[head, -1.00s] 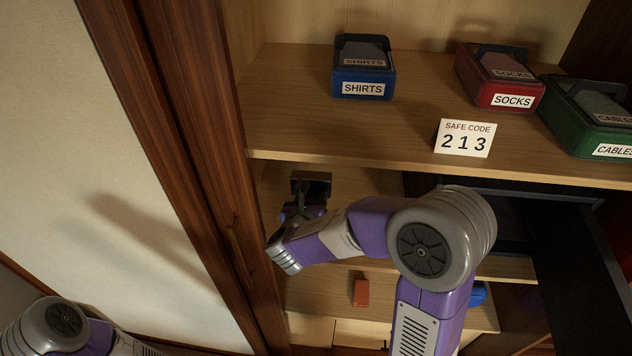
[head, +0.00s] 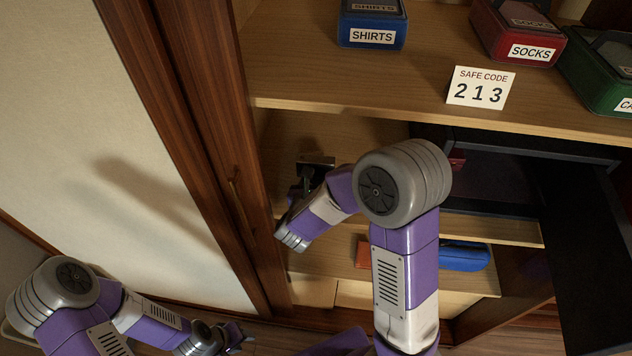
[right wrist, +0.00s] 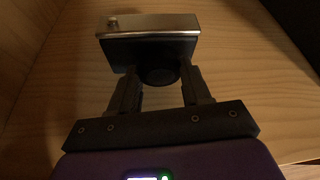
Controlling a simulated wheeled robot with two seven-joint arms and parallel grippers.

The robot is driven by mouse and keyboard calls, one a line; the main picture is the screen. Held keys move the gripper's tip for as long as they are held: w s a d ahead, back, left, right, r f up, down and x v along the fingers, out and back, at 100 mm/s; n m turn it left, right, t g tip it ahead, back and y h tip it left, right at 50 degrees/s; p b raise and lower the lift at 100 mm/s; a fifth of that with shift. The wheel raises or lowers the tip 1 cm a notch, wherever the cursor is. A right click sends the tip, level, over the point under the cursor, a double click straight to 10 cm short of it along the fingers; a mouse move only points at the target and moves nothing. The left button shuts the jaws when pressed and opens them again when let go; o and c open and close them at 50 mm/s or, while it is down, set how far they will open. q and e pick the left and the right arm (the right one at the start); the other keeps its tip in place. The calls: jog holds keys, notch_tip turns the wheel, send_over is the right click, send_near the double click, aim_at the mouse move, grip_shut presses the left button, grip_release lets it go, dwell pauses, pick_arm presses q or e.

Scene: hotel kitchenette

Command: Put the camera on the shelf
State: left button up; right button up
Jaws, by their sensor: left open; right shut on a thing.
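The camera (right wrist: 150,48), black with a silver top, is between the fingers of my right gripper (right wrist: 158,82), which is shut on it. In the head view the camera (head: 316,161) is a small dark block inside the cabinet, over the wooden shelf (head: 365,135) below the labelled boxes. My right gripper (head: 304,180) is partly hidden by its own wrist there. I cannot tell whether the camera touches the shelf. My left gripper (head: 238,336) is low at the left, outside the cabinet, open and apart from the camera.
The upper shelf carries a blue SHIRTS box (head: 372,38), a red SOCKS box (head: 530,50), a green box (head: 612,85) and a SAFE CODE card (head: 481,88). A black safe (head: 500,180) stands open at right, its door (head: 590,260) swung outward. A blue case (head: 464,257) lies lower.

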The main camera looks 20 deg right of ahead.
jog(key=shift+f, duration=0.15)
jog(key=o, duration=1.3)
jog(key=shift+r, duration=0.2)
jog(key=p+v, duration=0.1)
jog(key=v, duration=1.1)
jog(key=shift+p, duration=0.3)
